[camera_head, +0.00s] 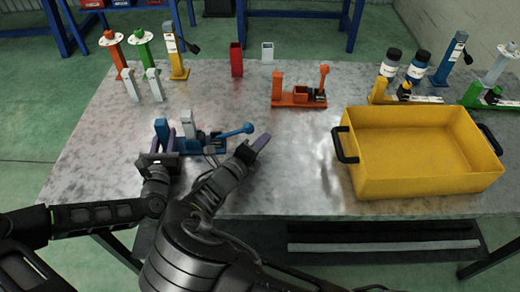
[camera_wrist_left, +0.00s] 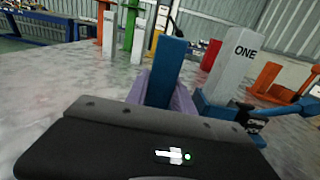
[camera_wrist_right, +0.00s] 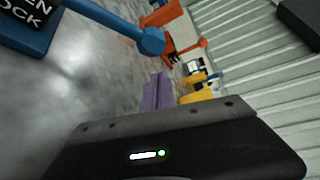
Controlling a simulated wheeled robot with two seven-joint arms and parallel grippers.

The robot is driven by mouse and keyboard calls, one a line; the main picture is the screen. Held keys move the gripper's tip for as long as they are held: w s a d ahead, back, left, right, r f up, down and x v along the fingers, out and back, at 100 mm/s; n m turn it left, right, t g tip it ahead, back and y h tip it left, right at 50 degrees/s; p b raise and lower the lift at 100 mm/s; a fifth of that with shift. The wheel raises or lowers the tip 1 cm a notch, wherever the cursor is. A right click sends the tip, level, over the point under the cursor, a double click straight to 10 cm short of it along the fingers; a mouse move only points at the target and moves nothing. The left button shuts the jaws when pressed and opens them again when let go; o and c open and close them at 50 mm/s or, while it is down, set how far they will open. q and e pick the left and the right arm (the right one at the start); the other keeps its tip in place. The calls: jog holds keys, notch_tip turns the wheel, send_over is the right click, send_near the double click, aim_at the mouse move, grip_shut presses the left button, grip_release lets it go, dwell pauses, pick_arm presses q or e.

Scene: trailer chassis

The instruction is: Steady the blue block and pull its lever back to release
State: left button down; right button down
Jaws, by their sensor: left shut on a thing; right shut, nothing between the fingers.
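The blue block (camera_head: 207,148) stands near the front left of the metal table, with a blue upright post (camera_head: 161,130) at its left end and a grey piece at its middle, marked "ONE" in the left wrist view (camera_wrist_left: 232,65). Its blue lever (camera_head: 235,132) slants out to the right and ends in a ball. My left gripper (camera_head: 165,140) is shut on the post (camera_wrist_left: 167,72), its purple fingers against it. My right gripper (camera_head: 261,143) is shut and empty, just right of and in front of the lever's ball (camera_wrist_right: 151,41); in the right wrist view they look apart.
An orange block with its own lever (camera_head: 298,97) stands behind. A yellow bin (camera_head: 420,150) with black handles is to the right. Red and grey holders (camera_head: 236,60) and several coloured stands line the back. The table between the right gripper and the bin is clear.

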aim_at(249, 131)
jog(key=shift+w+a+r, duration=0.15)
jog(key=shift+a+r, duration=0.05)
jog(key=shift+a, duration=0.45)
jog(key=shift+w+a+r, duration=0.15)
jog(key=shift+a+r, duration=0.05)
jog(key=shift+a, duration=0.4)
jog(key=shift+a+r+n+h, duration=0.2)
jog(key=shift+r+n+h, duration=0.2)
jog(key=shift+r, duration=0.2)
jog(key=shift+a+r+n+t+h, duration=0.35)
jog(key=shift+r+n, duration=0.25)
jog(key=shift+r, duration=0.25)
jog(key=a+r, duration=0.5)
jog(key=a, duration=0.2)
jog(key=shift+d+r+t, duration=0.15)
jog(key=shift+t, duration=0.1)
